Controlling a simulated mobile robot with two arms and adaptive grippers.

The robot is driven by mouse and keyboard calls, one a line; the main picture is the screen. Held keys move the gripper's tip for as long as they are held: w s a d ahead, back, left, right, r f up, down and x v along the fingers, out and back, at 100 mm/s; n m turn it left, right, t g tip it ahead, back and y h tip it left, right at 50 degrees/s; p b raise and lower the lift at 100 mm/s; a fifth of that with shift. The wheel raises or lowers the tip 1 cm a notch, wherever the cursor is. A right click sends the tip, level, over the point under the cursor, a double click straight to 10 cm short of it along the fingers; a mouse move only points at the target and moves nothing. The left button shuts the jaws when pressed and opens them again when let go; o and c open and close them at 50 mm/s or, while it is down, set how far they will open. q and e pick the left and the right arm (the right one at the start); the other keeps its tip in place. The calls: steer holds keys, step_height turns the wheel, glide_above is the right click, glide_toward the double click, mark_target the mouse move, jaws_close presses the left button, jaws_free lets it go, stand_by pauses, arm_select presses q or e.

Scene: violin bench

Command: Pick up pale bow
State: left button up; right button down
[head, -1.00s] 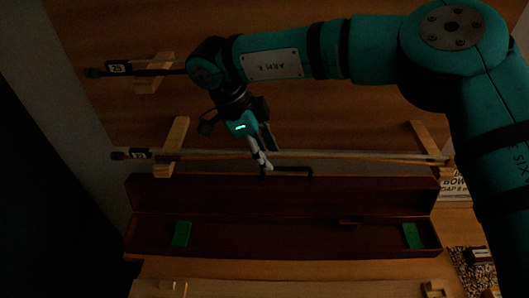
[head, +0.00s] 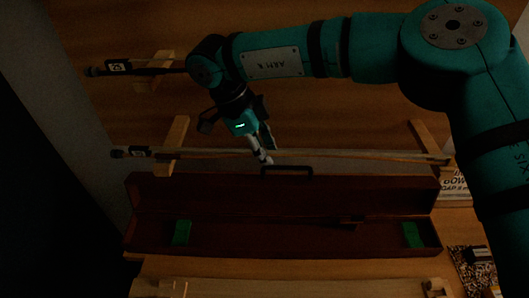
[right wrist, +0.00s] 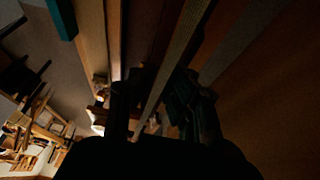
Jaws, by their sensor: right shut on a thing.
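The pale bow (head: 355,155) is long and thin and lies across the picture in the head view, near two wooden rests. Its dark end with a small number tag (head: 139,153) is at the left. My right gripper (head: 265,157) points down at the bow's middle and is shut on it. In the right wrist view a pale stick (right wrist: 172,68) runs between the two dark fingers (right wrist: 163,112). I cannot tell whether the bow still touches its rests. My left gripper is not in view.
A long open dark red case (head: 290,238) with green pads (head: 181,233) and a black handle (head: 287,169) lies just in front. A dark bow tagged 25 (head: 118,68) sits behind. The left rest (head: 176,134) and right rest (head: 424,136) are close to the bow.

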steer(key=shift+r+b, duration=0.35)
steer(key=shift+r, duration=0.25)
step_height(320, 180, up, 2)
steer(key=shift+r+b, duration=0.1)
steer(key=shift+b, duration=0.45)
steer(key=s+a+b, duration=0.2)
steer(key=s, duration=0.5)
steer(key=s+a+r+b, duration=0.1)
steer(key=s+a+b, duration=0.1)
steer(key=s, duration=0.6)
steer(key=shift+s+r, duration=0.2)
steer(key=shift+s, duration=0.05)
steer(key=shift+w, duration=0.1)
